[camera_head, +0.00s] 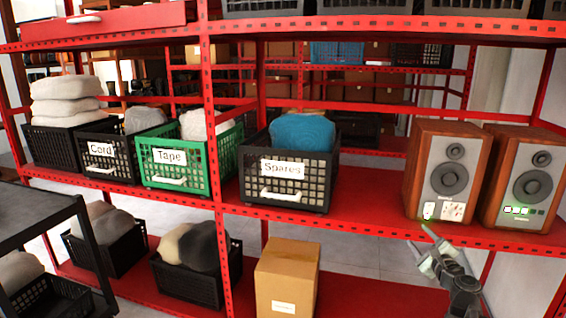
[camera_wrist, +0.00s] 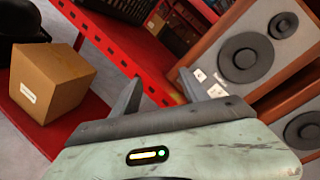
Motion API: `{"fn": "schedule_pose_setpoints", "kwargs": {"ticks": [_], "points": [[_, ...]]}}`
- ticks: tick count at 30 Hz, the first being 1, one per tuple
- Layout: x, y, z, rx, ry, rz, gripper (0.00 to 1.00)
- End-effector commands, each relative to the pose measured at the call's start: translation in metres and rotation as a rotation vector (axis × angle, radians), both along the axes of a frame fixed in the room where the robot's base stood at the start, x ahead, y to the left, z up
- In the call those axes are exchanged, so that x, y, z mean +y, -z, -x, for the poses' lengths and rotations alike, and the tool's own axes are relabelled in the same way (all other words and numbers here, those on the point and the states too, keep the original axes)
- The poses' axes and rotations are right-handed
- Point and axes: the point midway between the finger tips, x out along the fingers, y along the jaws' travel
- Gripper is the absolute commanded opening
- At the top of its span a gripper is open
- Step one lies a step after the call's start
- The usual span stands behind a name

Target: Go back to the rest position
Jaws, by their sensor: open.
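My gripper (camera_head: 433,246) is at the lower right of the head view, in front of the red shelf's edge and below the left speaker. Its two fingers are spread apart with nothing between them. In the wrist view my gripper (camera_wrist: 160,95) shows both dark fingertips, open and empty, with the red shelf edge beyond them. My dark wrist runs down to the right from the fingers in the head view.
The red shelf (camera_head: 370,205) has a bare stretch between the Spares crate (camera_head: 285,190) and the left wooden speaker (camera_head: 442,170). A second speaker (camera_head: 524,178) stands beside it. A green Tape crate (camera_head: 180,165) stands further left. A cardboard box (camera_head: 287,280) sits on the lower shelf.

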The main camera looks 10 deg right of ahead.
Motion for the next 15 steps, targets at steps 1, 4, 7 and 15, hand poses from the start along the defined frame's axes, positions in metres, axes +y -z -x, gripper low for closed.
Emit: {"fn": "schedule_pose_setpoints", "kwargs": {"ticks": [1, 4, 7, 15], "points": [[0.032, 0.003, -0.015, 0.016, -0.053, 0.019, 0.52], [0.107, 0.016, -0.041, 0.065, -0.184, 0.092, 0.52], [0.193, 0.035, -0.056, 0.132, -0.350, 0.216, 0.52], [0.394, 0.118, -0.025, 0.340, -0.875, 0.730, 0.52]]}}
